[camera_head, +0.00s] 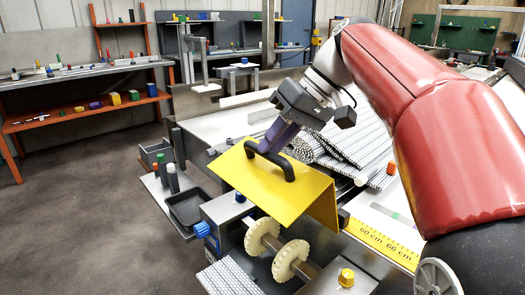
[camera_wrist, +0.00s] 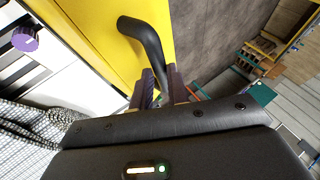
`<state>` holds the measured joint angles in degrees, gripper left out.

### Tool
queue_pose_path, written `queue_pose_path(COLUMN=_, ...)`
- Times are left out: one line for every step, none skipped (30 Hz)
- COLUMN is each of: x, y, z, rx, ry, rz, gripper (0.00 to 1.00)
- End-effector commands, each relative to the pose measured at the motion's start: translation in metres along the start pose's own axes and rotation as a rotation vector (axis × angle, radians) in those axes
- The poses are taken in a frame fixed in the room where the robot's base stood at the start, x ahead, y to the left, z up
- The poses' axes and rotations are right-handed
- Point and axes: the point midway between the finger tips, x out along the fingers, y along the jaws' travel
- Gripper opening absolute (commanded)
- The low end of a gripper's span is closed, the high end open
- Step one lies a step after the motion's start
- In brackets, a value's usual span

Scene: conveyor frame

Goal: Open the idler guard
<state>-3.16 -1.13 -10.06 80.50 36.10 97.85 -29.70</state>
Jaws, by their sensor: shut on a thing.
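The idler guard (camera_head: 285,195) is a bent yellow sheet-metal cover in the middle of the head view. Its black handle (camera_head: 289,172) stands on its upper face. My gripper (camera_head: 268,150) comes down from above and is shut on the handle at its far end. In the wrist view the yellow guard (camera_wrist: 90,40) fills the upper left, and the handle (camera_wrist: 148,38) runs down between the purple fingers of my gripper (camera_wrist: 164,90). Cream toothed wheels (camera_head: 262,237) on a shaft show below the guard's front edge. The guard's hinge is not clearly visible.
A blue knob (camera_head: 201,229) and a dark tray (camera_head: 187,208) are left of the guard. A yellow ruler strip (camera_head: 383,240), an orange block (camera_head: 391,168) and grey ribbed belting (camera_head: 345,140) are to its right. Open floor (camera_head: 85,215) lies to the left.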

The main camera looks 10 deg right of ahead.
Motion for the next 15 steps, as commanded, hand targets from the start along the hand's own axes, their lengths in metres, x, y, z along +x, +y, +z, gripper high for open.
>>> queue_pose_path(x=0.0031, y=0.0213, z=0.0035, rx=0.034, ry=-0.016, rz=0.024, gripper=0.00)
queue_pose_path(x=0.0020, y=0.0226, z=0.0030, rx=0.034, ry=-0.016, rz=0.023, gripper=0.00)
queue_pose_path(x=0.0008, y=0.0242, z=0.0023, rx=0.034, ry=-0.016, rz=0.023, gripper=0.00)
queue_pose_path(x=0.0001, y=0.0252, z=0.0020, rx=0.034, ry=-0.016, rz=0.023, gripper=0.00)
queue_pose_path(x=-0.0006, y=0.0260, z=0.0018, rx=0.034, ry=-0.017, rz=0.023, gripper=0.00)
queue_pose_path(x=-0.0014, y=0.0269, z=0.0015, rx=0.034, ry=-0.017, rz=0.022, gripper=0.00)
queue_pose_path(x=-0.0020, y=0.0275, z=0.0014, rx=0.034, ry=-0.017, rz=0.022, gripper=0.00)
queue_pose_path(x=-0.0024, y=0.0279, z=0.0013, rx=0.034, ry=-0.017, rz=0.022, gripper=0.00)
queue_pose_path(x=-0.0029, y=0.0283, z=0.0012, rx=0.033, ry=-0.017, rz=0.022, gripper=0.00)
queue_pose_path(x=-0.0032, y=0.0285, z=0.0011, rx=0.033, ry=-0.017, rz=0.022, gripper=0.00)
queue_pose_path(x=-0.0034, y=0.0286, z=0.0011, rx=0.033, ry=-0.017, rz=0.022, gripper=0.00)
queue_pose_path(x=-0.0035, y=0.0286, z=0.0010, rx=0.033, ry=-0.017, rz=0.022, gripper=0.00)
queue_pose_path(x=-0.0035, y=0.0286, z=0.0010, rx=0.033, ry=-0.017, rz=0.022, gripper=0.00)
queue_pose_path(x=-0.0035, y=0.0286, z=0.0010, rx=0.032, ry=-0.018, rz=0.022, gripper=0.00)
queue_pose_path(x=-0.0035, y=0.0285, z=0.0010, rx=0.032, ry=-0.018, rz=0.022, gripper=0.00)
